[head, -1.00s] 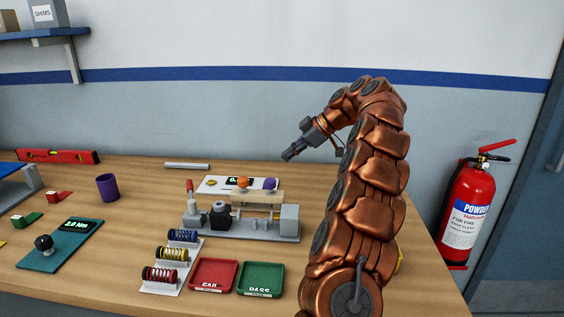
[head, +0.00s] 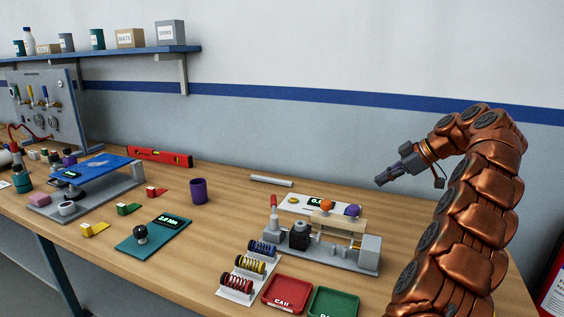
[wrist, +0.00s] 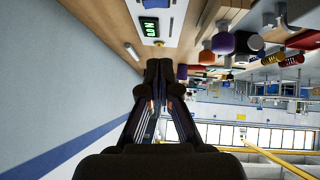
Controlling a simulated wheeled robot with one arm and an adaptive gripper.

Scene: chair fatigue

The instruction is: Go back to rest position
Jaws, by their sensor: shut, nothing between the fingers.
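My gripper (head: 382,181) is raised above the back right of the wooden bench, apart from everything on it. In the wrist view my gripper (wrist: 160,68) has its two dark fingers together with nothing between them. My copper arm arches up on the right side of the head view and hides part of the bench behind it.
A red tray (head: 285,294) and a green tray (head: 333,304) lie at the front. Several coils stand on a white rack (head: 236,297). A purple cup (head: 198,190), a teal gauge (head: 153,236) and a red level (head: 160,157) are further left. The air around my gripper is clear.

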